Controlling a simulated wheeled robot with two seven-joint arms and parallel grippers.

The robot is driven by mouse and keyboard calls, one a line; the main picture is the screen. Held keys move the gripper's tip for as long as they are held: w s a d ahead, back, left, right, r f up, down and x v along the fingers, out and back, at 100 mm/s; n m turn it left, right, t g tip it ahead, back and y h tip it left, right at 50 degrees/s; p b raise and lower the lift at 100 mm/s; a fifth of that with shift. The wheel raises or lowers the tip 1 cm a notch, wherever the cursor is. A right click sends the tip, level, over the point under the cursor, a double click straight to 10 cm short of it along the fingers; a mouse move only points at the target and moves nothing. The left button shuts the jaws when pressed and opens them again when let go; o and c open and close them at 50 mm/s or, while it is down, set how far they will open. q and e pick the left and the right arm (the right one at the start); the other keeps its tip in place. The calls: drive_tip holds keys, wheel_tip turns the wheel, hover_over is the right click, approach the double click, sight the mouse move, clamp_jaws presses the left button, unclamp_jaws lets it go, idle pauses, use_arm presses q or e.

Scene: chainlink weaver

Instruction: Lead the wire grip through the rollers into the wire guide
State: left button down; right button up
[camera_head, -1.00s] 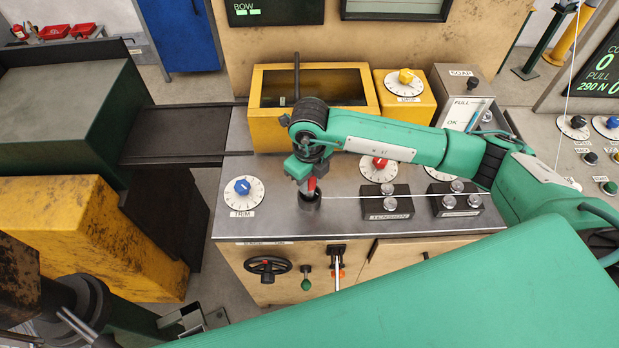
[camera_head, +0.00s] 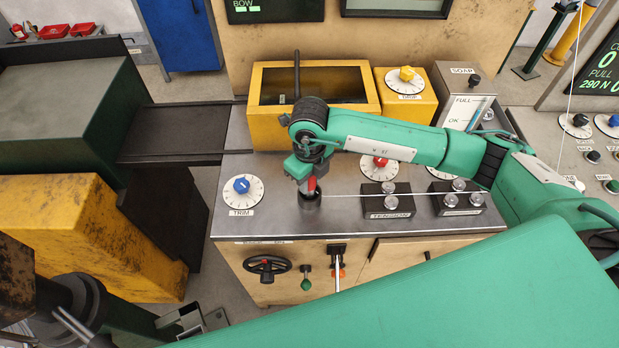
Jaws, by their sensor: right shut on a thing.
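My right gripper (camera_head: 309,188) points down at the middle of the steel worktop, shut on the wire grip, of which a red part (camera_head: 311,184) shows between the fingers. Just below it is a dark round cup-like piece (camera_head: 308,202), which I take for the wire guide; the grip's lower end is hidden there, so I cannot tell how deep it sits. A thin pale wire (camera_head: 350,195) runs right from the grip to the rollers on the TENSION block (camera_head: 390,202) and a second roller block (camera_head: 457,198).
A TRIM dial (camera_head: 241,192) with a blue knob lies left of the gripper. A yellow open box (camera_head: 262,132) and a yellow dial box (camera_head: 412,104) stand behind my arm. A handwheel (camera_head: 267,266) and levers are on the cabinet front. The worktop's front left is clear.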

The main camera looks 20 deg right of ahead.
drive_tip(key=shift+f+b, duration=0.15)
drive_tip(key=shift+b, duration=0.3)
idle(0.5)
drive_tip(key=o, duration=1.1)
drive_tip(key=shift+o, duration=0.2)
drive_tip(key=shift+r+p, duration=1.85)
drive_tip(key=shift+r, duration=2.2)
